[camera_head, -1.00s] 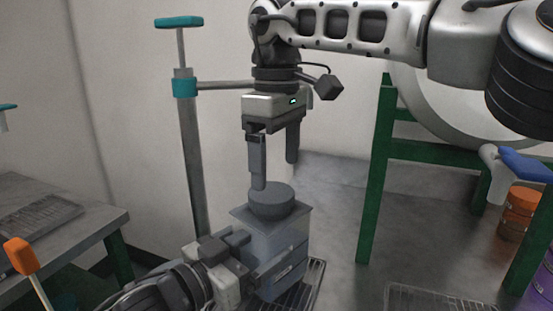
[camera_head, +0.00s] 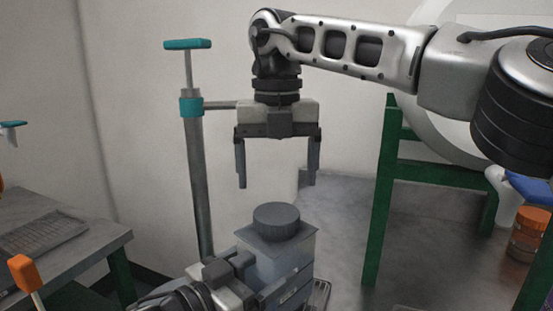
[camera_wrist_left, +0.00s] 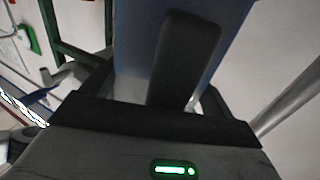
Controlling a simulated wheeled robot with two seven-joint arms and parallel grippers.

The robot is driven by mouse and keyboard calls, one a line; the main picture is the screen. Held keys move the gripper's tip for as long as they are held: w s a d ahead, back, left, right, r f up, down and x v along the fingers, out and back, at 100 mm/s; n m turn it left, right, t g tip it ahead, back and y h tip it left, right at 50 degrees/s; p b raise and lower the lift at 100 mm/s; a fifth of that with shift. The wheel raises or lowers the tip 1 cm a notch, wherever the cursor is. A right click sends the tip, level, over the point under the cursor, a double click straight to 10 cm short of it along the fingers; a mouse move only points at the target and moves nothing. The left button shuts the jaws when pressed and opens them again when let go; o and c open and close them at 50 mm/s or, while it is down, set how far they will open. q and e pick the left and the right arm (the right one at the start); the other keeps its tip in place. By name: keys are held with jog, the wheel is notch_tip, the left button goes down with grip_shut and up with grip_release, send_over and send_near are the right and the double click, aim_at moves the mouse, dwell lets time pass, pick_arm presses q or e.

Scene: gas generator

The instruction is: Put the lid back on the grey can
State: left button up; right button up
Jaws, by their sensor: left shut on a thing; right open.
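The grey can (camera_head: 285,262) is a squarish, partly see-through grey container standing upright low in the middle of the head view. Its round dark grey lid (camera_head: 276,221) sits on its top. My left gripper (camera_head: 248,272) is shut on the can's left side. In the left wrist view the can (camera_wrist_left: 135,32) shows as a bluish face behind a dark finger. My right gripper (camera_head: 278,172) points down above the lid, open and empty, with clear space between its fingertips and the lid. Whether the lid is screwed tight cannot be seen.
A grey post with a teal handle (camera_head: 187,44) stands left behind the can. A green frame (camera_head: 383,195) stands to the right, with an orange container (camera_head: 530,232) beyond it. A grey table (camera_head: 70,250) is at the left, near an orange-topped handle (camera_head: 24,272).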

aim_at(277, 212)
jog(key=n, duration=0.7)
jog(key=shift+r+n, duration=0.2)
jog(key=shift+n, duration=0.2)
jog(key=n, duration=0.7)
jog(key=shift+w+a+r, duration=0.1)
jog(key=shift+r, duration=0.1)
jog(key=n, duration=0.7)
jog(key=shift+r+n, duration=0.15)
jog(key=shift+n, duration=0.25)
jog(key=n, duration=0.4)
jog(key=shift+r, duration=0.1)
jog(key=n, duration=0.4)
jog(key=shift+f, duration=3.95)
